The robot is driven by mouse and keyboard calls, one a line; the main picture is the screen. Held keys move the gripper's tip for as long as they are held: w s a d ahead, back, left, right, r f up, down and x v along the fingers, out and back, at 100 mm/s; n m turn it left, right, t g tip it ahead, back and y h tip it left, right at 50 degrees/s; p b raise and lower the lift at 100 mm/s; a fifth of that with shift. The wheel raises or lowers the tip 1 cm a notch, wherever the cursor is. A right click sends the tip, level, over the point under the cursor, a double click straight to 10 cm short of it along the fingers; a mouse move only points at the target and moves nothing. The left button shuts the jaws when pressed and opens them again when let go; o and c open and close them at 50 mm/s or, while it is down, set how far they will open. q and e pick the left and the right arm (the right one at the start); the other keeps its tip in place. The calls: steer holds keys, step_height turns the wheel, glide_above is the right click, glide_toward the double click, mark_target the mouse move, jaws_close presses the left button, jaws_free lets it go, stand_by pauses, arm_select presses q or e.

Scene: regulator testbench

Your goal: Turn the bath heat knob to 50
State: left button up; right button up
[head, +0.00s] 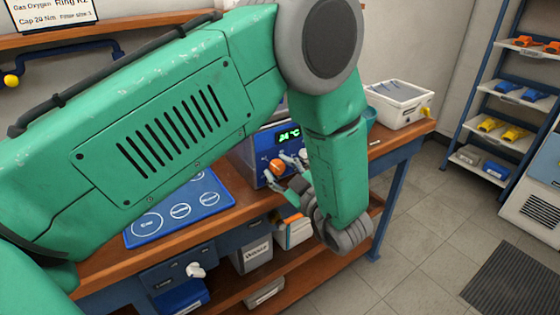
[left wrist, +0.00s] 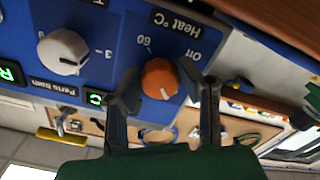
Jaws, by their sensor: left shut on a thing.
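The orange bath heat knob (head: 277,166) sits on the front of a blue bath unit (head: 248,150), whose green display (head: 289,136) reads 24 °C. My left gripper (head: 287,172) is at this knob, shut on it. In the left wrist view, upside down, the orange knob (left wrist: 160,79) shows between the two dark fingers, with a white pointer mark on its face. The panel around it carries the words "Heat °C", "60" and "Off". A white knob (left wrist: 63,51) with its own scale is beside it. My right gripper is out of view.
The unit stands on a wooden bench with a blue mat (head: 180,208) at left and a white tub (head: 398,103) at right. Bins stand below. A shelf rack (head: 517,88) is at the far right.

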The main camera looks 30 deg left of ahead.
arm_select(q)
steer(key=m+p, duration=0.1)
steer(key=m, duration=0.1)
steer(key=m+p, duration=0.1)
steer(key=m, duration=0.1)
steer(key=shift+s+d+f+m+p, duration=0.1)
steer(key=shift+f+m+p, duration=0.05)
steer(key=shift+m+p, duration=0.25)
steer(key=m+p, duration=0.1)
steer(key=m, duration=0.2)
steer(key=shift+m+p, duration=0.3)
steer(key=shift+p, duration=0.05)
steer(key=m+p, duration=0.1)
steer(key=m, duration=0.3)
steer(key=shift+p, duration=0.4)
steer(key=m+p, duration=0.1)
steer(key=m, duration=0.3)
steer(key=shift+m, duration=0.4)
steer(key=o, duration=0.9)
steer(key=shift+o, duration=1.2)
steer(key=shift+w, duration=0.2)
